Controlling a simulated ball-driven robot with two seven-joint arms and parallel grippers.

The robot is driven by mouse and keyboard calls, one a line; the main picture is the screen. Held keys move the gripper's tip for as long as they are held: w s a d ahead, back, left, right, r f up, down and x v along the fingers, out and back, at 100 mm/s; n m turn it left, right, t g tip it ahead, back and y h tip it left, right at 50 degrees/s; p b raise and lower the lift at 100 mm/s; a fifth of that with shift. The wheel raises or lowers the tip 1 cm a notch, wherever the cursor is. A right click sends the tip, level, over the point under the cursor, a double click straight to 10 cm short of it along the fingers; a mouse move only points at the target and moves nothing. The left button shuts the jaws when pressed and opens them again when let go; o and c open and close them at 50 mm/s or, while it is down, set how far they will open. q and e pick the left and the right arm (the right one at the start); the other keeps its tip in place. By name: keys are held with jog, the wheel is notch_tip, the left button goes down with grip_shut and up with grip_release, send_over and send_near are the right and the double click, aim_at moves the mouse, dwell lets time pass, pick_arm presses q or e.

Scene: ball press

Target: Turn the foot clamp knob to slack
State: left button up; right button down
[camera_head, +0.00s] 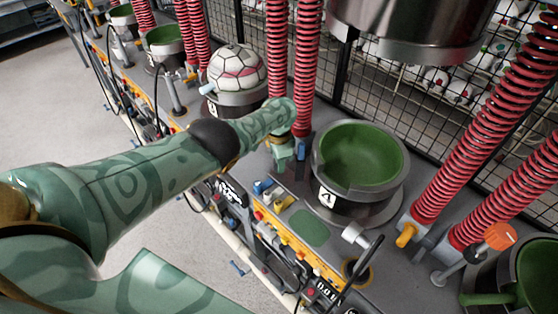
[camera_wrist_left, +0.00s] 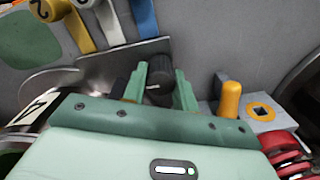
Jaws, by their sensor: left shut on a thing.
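The foot clamp knob (camera_wrist_left: 158,84) is a dark, round knob with a small light mark, seen in the left wrist view on the grey bench top. My left gripper (camera_wrist_left: 158,90) has one green finger on each side of it and is shut on it. In the head view the left gripper (camera_head: 281,160) points down at the bench, left of the green-lined bowl (camera_head: 358,150) with the number plate. The knob is hidden there behind the gripper and arm. My right gripper is in neither view.
Red-coiled columns (camera_head: 305,70) stand close behind the gripper. A yellow peg (camera_wrist_left: 229,98) stands near the knob in the wrist view. A patched ball (camera_head: 236,68) rests on the neighbouring station. Wire mesh runs behind.

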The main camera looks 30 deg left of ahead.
pick_arm(q)
jog(key=shift+r, duration=0.1)
dwell(0.3)
jog(key=o, duration=1)
jog(key=shift+c, duration=0.2)
notch_tip(320, 180, up, 16)
jog(key=p, duration=1.4)
jog(key=shift+r, duration=0.1)
